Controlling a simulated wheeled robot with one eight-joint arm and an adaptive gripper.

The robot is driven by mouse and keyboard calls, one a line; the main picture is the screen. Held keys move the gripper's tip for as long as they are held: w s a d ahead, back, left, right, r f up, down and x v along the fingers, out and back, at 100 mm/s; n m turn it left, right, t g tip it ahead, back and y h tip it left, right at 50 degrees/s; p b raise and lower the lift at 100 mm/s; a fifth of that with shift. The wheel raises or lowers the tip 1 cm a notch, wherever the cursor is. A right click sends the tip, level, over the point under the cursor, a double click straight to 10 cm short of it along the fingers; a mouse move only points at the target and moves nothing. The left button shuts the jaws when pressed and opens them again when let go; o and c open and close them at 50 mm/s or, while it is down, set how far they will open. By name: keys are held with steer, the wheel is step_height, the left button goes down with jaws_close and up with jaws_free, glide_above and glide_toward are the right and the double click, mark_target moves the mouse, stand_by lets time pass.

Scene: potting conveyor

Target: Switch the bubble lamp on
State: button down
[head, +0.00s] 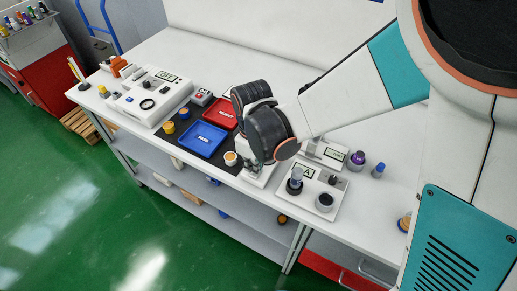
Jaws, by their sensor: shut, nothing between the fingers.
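A white panel labelled A (313,186) lies on the bench right of centre. On it stands a small clear bluish cylinder on a black base (295,182), which looks like the bubble lamp; I cannot tell whether it is lit. A small dark switch-like part (332,180) and a dark round part (325,200) are on the same panel. My gripper (260,164) is to the left of this panel, pointing down and apart from the lamp. It is shut and empty, with its fingers largely hidden below my black wrist joints.
A blue tray (203,140) and a red tray (221,113) lie on a dark mat left of my gripper. A white console (143,96) stands farther left. A second labelled unit (325,152), a purple-topped jar (357,158) and a blue bottle (378,171) stand behind the panel.

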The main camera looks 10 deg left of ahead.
steer(key=shift+f+b, duration=0.7)
steer(key=shift+f, duration=0.15)
stand_by(0.4)
steer(key=shift+r+p, duration=2.4)
steer(key=shift+r, duration=1.15)
